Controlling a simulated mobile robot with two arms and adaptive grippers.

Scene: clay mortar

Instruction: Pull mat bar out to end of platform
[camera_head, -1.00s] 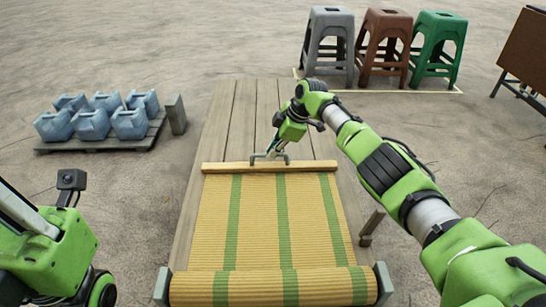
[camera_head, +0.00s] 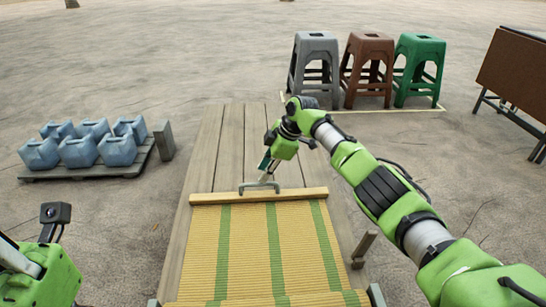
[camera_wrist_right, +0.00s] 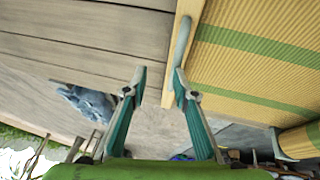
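A yellow mat (camera_head: 247,250) with green stripes lies on a wooden platform (camera_head: 208,150). Its wooden bar (camera_head: 225,197) crosses the platform, with bare planks beyond it. A grey handle (camera_head: 246,187) stands on the bar; it also shows in the right wrist view (camera_wrist_right: 182,50). My right gripper (camera_head: 267,172) is at the handle. In the right wrist view its fingers (camera_wrist_right: 158,80) are apart, with the right finger against or overlapping the handle and the left finger over the planks. Whether they touch is unclear. My left arm shows at the lower left; its gripper is out of frame.
Several blue containers (camera_head: 78,152) stand on a pallet left of the platform. Grey (camera_head: 315,65), brown (camera_head: 368,65) and green (camera_head: 418,65) stools stand beyond it at right. A brown board on legs (camera_head: 515,75) is at far right. The planks beyond the bar are clear.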

